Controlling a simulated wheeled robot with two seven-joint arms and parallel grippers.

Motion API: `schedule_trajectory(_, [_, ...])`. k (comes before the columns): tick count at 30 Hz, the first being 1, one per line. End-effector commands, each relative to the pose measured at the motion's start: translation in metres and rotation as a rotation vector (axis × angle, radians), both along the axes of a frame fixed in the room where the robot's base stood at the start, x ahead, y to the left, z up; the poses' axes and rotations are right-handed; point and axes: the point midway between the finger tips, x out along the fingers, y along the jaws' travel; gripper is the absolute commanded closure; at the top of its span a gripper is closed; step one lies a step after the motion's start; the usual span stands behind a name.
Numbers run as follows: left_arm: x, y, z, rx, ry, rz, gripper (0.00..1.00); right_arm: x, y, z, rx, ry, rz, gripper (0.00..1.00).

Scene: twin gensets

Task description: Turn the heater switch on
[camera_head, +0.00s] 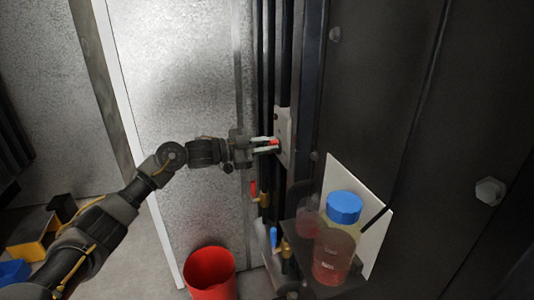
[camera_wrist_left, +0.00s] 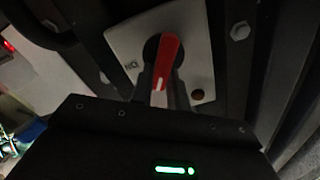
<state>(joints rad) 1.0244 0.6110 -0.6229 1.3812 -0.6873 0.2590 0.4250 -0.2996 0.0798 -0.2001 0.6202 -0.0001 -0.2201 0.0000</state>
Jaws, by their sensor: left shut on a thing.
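The heater switch is a red handle (camera_head: 274,142) on a light plate (camera_head: 285,135) fixed to the dark cabinet. My left gripper (camera_head: 267,146) reaches it from the left, with its two pale fingers shut on the red handle. In the left wrist view the red handle (camera_wrist_left: 167,58) stands nearly upright, slightly tilted, over a dark round hub on the plate (camera_wrist_left: 203,48). Lettering shows on the plate left of the handle, and a dull red round spot (camera_wrist_left: 197,95) sits to its lower right. The fingertips are partly hidden behind the gripper body. My right gripper is out of view.
Below the switch are a red-handled valve (camera_head: 253,189) and a blue-handled valve (camera_head: 274,237). A blue-capped bottle (camera_head: 334,250) of reddish liquid stands on a dark shelf at the right. A red bucket (camera_head: 210,272) is on the floor. Dark vertical pipes run beside the plate.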

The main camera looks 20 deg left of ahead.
Motion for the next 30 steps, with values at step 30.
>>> schedule_trajectory(30, [-0.006,-0.004,-0.015,0.470,-0.744,0.003,1.00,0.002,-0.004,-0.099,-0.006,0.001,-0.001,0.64])
